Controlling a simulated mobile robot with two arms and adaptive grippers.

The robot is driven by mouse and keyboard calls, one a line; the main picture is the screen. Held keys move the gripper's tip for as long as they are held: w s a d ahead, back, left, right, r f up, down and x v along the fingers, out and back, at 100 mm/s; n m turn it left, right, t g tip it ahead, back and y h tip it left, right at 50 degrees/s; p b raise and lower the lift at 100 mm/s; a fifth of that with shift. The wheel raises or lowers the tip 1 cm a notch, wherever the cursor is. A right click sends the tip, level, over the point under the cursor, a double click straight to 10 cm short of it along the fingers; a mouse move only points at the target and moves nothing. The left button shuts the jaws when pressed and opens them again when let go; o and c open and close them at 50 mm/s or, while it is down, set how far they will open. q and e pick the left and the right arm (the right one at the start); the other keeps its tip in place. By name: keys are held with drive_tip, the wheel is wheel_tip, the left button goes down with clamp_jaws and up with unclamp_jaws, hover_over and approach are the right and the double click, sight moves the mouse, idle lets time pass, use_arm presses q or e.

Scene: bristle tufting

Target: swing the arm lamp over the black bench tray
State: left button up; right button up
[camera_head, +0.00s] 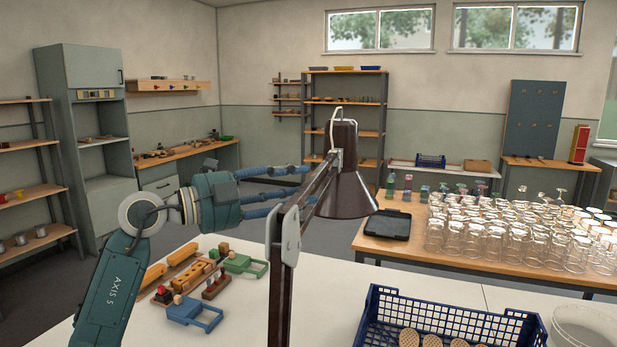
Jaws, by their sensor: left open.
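The arm lamp has a dark brown shade (345,195) hanging at the upper end of its jointed arm (279,290), which rises from the front of the white bench. The shade opens downward. The black bench tray (388,225) lies flat on the wooden table, to the right of and below the shade in the picture. My right gripper is not in view.
Green, blue and orange wooden pieces (194,311) lie on the white bench. A blue crate (440,315) and a clear bucket (583,325) are at the front right. Many glasses (500,240) crowd the wooden table right of the tray. Shelves line the back wall.

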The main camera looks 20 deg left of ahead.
sight(312, 187)
use_arm(q)
drive_tip(key=x, duration=0.3)
drive_tip(key=shift+d+f, duration=0.1)
drive_tip(key=shift+w+d+p, duration=0.15)
drive_tip(key=shift+p, duration=0.15)
clamp_jaws()
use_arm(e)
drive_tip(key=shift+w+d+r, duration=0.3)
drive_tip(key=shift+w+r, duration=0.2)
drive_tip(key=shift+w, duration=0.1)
